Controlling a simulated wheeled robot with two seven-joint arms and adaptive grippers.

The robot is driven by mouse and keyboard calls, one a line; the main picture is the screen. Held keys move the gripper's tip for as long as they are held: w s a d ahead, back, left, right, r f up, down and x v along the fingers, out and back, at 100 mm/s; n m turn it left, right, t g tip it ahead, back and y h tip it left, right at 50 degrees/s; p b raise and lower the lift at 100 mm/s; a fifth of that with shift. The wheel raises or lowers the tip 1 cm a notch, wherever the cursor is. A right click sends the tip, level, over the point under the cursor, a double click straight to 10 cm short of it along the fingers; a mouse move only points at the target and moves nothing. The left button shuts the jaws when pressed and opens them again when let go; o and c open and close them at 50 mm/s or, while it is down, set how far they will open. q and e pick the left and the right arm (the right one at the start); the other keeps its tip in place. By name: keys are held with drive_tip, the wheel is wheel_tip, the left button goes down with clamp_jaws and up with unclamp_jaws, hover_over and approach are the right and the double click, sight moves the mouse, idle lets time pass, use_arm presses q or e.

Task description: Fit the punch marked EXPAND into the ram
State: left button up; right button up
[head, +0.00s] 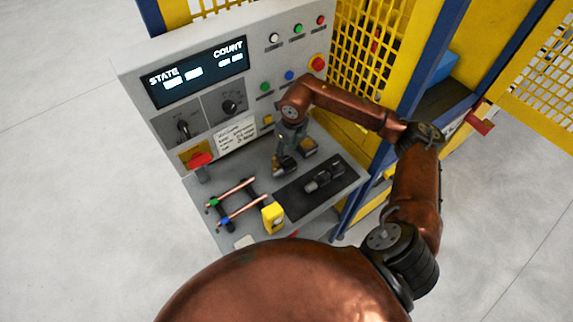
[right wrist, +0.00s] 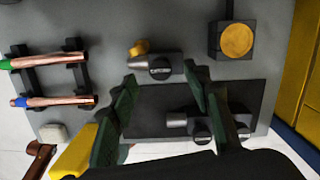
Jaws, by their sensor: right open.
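In the right wrist view a grey and black punch (right wrist: 160,68) with a dark round end lies on the grey shelf, beside a small orange piece; its lettering is too small to read surely. My right gripper (right wrist: 161,74) is open, its two green-black fingers reaching toward either side of this punch, with no hold visible. In the head view the right gripper (head: 286,162) points down over the shelf. More punch-like pieces (right wrist: 190,122) lie on the black mat (right wrist: 150,98); they also show in the head view (head: 324,178). I cannot surely identify the ram. My left gripper is not in view.
A black block with a round yellow face (right wrist: 236,40) stands beyond the mat. Copper tubes (right wrist: 52,102) lie on a black rack at left. A yellow piece (head: 272,216) stands between rack and mat. The control panel (head: 225,85) rises behind, with yellow mesh fencing (head: 370,40) beside it.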

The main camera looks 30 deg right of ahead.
sight(287, 159)
wheel_tip(287, 159, down, 5)
drive_tip(key=shift+f+p, duration=0.1)
drive_tip(key=shift+p, duration=0.75)
drive_tip(key=shift+w+f, duration=0.1)
drive_tip(key=shift+f, duration=0.25)
drive_tip(key=shift+c, duration=0.3)
clamp_jaws()
drive_tip(key=shift+r, duration=0.1)
